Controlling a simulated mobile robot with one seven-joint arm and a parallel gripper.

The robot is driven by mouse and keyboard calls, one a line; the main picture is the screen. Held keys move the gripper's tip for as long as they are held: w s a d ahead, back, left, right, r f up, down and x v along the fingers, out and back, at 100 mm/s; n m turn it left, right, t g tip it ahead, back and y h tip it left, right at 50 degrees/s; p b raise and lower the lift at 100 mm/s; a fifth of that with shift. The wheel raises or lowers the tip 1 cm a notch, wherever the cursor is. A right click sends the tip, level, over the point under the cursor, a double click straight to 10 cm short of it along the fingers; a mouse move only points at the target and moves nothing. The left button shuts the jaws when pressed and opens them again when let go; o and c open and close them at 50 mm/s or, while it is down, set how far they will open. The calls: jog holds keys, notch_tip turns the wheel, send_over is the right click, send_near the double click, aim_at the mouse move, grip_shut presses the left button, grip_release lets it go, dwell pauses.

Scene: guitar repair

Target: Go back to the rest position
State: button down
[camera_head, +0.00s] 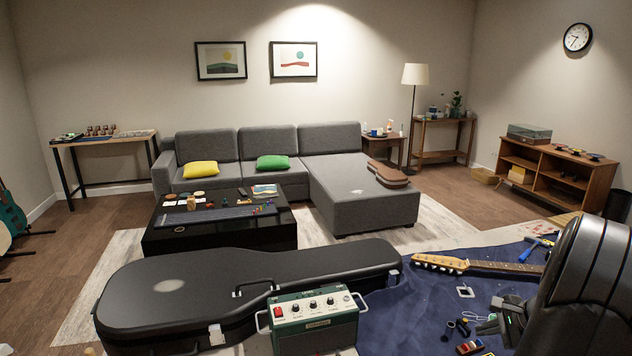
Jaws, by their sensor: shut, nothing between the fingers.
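My gripper (486,324) is low at the right of the head view, at the end of my dark arm, which fills the lower right corner. It is over the blue cloth (405,320) on the near bench, and its small fingers are shut with nothing in them. Part of the wrist is hidden behind my own arm. I cannot tell its exact height above the cloth.
A black guitar case (230,285) and a green amplifier box (314,318) stand left of my gripper. A guitar neck (480,265) lies behind it, with small parts and a blue tool (536,246) around. A low black table (222,232) and grey sofa (362,206) are farther back.

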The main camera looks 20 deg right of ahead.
jog(key=w+a+r+n+g, duration=0.15)
jog(key=a+r+n, duration=0.4)
jog(key=a, duration=0.75)
jog(key=a+r+n+g, duration=0.2)
jog(key=a+r+n, duration=0.4)
jog(key=a, duration=0.7)
jog(key=s+a+r+n+t+h, duration=0.1)
jog(key=s+a+r+n, duration=0.1)
jog(key=s+a+n, duration=0.2)
jog(key=s+a+r+n+t+h, duration=0.1)
jog(key=s+a+r+n+h, duration=0.1)
jog(key=s+a, duration=0.7)
jog(key=shift+s+a+r+n, duration=0.4)
jog(key=shift+a+r+n, duration=0.4)
jog(key=shift+a+n, duration=0.6)
